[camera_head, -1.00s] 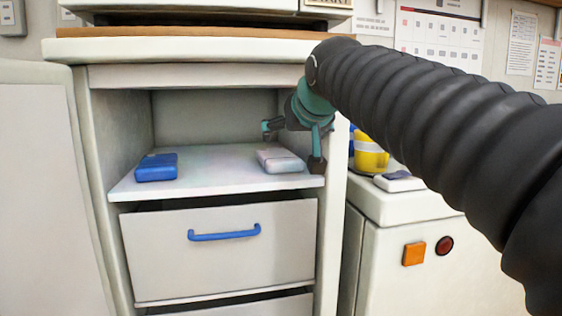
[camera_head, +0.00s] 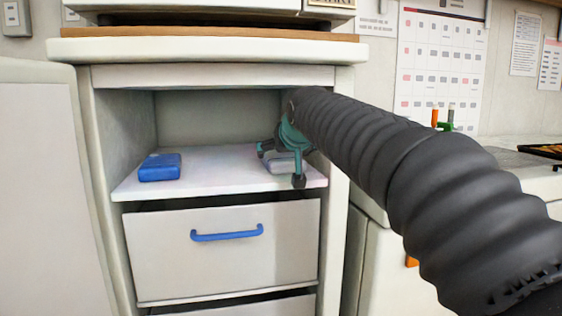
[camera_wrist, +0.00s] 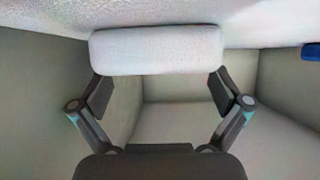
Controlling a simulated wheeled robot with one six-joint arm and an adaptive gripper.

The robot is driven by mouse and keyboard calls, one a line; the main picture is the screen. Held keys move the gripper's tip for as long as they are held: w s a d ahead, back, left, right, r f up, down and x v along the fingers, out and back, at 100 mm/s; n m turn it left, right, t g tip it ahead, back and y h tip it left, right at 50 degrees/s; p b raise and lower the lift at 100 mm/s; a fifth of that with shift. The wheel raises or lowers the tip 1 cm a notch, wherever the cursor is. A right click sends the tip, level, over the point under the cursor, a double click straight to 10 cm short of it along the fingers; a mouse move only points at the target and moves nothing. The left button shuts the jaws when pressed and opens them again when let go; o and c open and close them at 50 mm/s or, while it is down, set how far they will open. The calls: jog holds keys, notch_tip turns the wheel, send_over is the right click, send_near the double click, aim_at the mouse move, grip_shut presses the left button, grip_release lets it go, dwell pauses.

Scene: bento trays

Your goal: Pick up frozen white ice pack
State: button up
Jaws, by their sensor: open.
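The white ice pack (camera_head: 283,166) lies flat on the right side of the open shelf in the head view, partly hidden behind my gripper (camera_head: 280,165). In the wrist view the ice pack (camera_wrist: 156,50) is a pale, rounded block across the upper middle. My gripper (camera_wrist: 160,88) is open there, with its two fingers near the pack's two ends and its near edge at the fingertips. Nothing is clamped. I cannot tell whether the fingers touch the pack.
A blue ice pack (camera_head: 160,167) lies on the left of the same shelf (camera_head: 215,175); its corner shows in the wrist view (camera_wrist: 311,52). Cabinet side walls and the top close in the shelf. A drawer with a blue handle (camera_head: 227,233) is below. The shelf's middle is clear.

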jog(key=shift+x, duration=1.15)
jog(key=c, duration=1.2)
jog(key=shift+o, duration=0.2)
jog(key=shift+r, duration=0.1)
